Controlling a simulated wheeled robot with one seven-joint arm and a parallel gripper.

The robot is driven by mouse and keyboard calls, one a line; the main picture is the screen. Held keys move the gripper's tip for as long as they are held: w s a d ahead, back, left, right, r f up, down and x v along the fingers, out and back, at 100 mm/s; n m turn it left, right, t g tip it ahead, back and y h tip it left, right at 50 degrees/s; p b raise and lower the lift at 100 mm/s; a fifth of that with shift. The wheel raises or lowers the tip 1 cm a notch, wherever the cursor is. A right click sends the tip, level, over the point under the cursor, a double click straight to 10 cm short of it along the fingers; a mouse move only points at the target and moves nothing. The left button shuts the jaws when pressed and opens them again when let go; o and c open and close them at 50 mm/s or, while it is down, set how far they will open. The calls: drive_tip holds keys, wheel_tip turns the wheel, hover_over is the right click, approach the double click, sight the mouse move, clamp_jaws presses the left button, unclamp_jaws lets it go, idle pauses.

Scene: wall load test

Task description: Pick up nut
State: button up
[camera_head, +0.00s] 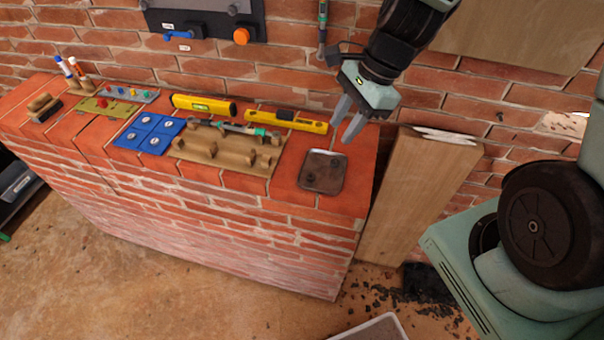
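My gripper (343,130) hangs above the right end of the brick wall top, pointing down. Its two grey fingers are apart, with nothing visible between them. Below and to its left lies a small shallow tray (333,178) with a grey rim and brownish inside. A small dark spot shows in the tray, too small to identify as a nut. A blue mat (127,141) with several round whitish pieces lies further left; I cannot tell whether any of these is a nut.
A wooden rack (222,154) holds a screwdriver-like tool left of the tray. Two yellow levels (204,104) lie behind it. A wooden board (420,190) leans against the wall's right end.

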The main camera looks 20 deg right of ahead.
drive_tip(key=w+d+m, duration=0.2)
drive_tip(key=d+m, duration=0.1)
drive_tip(key=m, duration=0.1)
hover_over(315, 176)
drive_tip(key=d, duration=0.2)
drive_tip(key=shift+t, duration=0.3)
drive_tip(key=f, duration=1.2)
drive_tip(key=shift+s, duration=0.2)
drive_tip(key=shift+p+x, duration=0.75)
drive_tip(key=shift+x, duration=1.9)
clamp_jaws()
